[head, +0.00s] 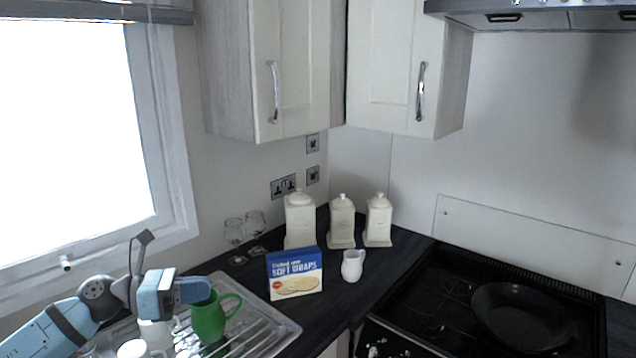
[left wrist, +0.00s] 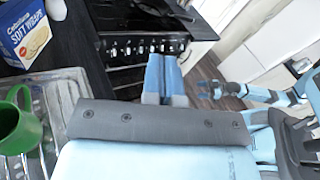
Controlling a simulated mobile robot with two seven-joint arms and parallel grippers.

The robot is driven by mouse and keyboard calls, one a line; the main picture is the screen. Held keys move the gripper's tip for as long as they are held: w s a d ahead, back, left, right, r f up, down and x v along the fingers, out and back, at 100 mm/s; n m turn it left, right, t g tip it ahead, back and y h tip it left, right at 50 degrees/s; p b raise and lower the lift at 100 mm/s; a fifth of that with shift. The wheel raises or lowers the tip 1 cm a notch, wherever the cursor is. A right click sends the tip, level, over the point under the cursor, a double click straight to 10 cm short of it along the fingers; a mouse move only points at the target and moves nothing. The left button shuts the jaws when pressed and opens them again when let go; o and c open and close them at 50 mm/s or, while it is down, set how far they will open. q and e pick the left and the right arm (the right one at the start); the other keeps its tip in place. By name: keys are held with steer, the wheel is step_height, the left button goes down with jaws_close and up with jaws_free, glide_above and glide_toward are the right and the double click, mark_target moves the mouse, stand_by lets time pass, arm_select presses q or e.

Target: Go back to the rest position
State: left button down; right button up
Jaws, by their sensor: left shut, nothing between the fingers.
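My left arm comes in from the lower left in the head view. The green mug (left wrist: 16,125) shows there at the left edge, apart from the fingers. My right arm shows at the right of the left wrist view, with its right gripper (left wrist: 209,88) small and its jaws unclear.
The drainer (head: 285,333) holds white cups (head: 132,349) beside the mug. A soft wraps box (head: 295,274), a white jug (head: 353,265), canisters (head: 300,222) and glasses (head: 235,240) stand on the dark counter. A pan (head: 525,318) sits on the hob. The window (head: 75,140) is at the left.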

arm_select(q)
steer(key=s+a+f+m+t+y, duration=0.2)
steer(key=s+f+m+y, duration=0.75)
steer(key=m, duration=0.55)
steer(key=s+a+f+m+t+y, duration=0.2)
steer(key=s+f+m+y, duration=0.75)
steer(key=m, duration=0.55)
steer(key=s+d+f+n+g+h, duration=0.1)
steer(key=s+f+n+g+h, duration=0.15)
steer(key=s, duration=0.45)
steer(key=s+f+n+g+h, duration=0.1)
steer(key=s+f+g, duration=0.1)
steer(key=s+g, duration=0.35)
steer(key=w+d+f+t+h, duration=0.1)
steer(key=w+d+f+t, duration=0.1)
steer(key=f, duration=0.4)
steer(key=w+d+f+t+h, duration=0.1)
steer(key=w+d+f+t, duration=0.1)
steer(key=d+f+t, duration=0.3)
steer(key=shift+w+f+m+t+p, duration=0.4)
steer(key=shift+f+t, duration=0.45)
steer(key=shift+t, duration=0.25)
